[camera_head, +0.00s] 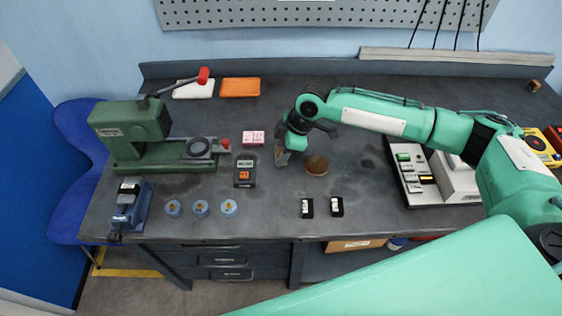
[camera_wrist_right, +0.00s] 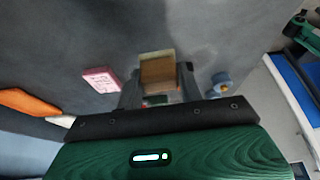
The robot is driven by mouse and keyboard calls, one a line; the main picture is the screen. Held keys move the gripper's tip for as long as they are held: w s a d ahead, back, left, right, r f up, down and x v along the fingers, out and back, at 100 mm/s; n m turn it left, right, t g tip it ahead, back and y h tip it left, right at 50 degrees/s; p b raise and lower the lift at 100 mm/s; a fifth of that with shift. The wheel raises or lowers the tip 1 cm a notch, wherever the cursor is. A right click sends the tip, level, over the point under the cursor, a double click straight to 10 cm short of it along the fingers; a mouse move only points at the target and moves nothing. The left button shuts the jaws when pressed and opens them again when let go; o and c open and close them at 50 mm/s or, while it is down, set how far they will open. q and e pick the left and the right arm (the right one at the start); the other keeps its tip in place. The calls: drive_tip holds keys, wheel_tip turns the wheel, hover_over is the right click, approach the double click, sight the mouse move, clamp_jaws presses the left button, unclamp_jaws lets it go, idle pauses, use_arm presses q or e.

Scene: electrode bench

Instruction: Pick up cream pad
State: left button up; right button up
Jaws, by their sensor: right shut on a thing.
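My right gripper (camera_head: 282,157) is low over the middle of the bench, pointing down. In the right wrist view its fingers (camera_wrist_right: 158,88) are shut on a small block with a tan face and a pale cream edge, which I take for the cream pad (camera_wrist_right: 158,71). In the head view the gripper mostly hides this pad. I cannot tell whether the pad touches the bench top. My left gripper is not in view.
A pink pad (camera_head: 253,137) and a small meter (camera_head: 244,173) lie left of the gripper; a brown disc (camera_head: 317,165) lies close on its right. Several blue cups (camera_head: 201,208) stand at the front. A green press (camera_head: 150,135) fills the left; an orange cloth (camera_head: 240,87) lies behind.

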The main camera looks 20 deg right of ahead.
wheel_tip(320, 180, up, 15)
drive_tip(key=b, duration=0.2)
drive_tip(key=shift+o, duration=0.7)
drive_tip(key=shift+c, duration=0.2)
idle(0.9)
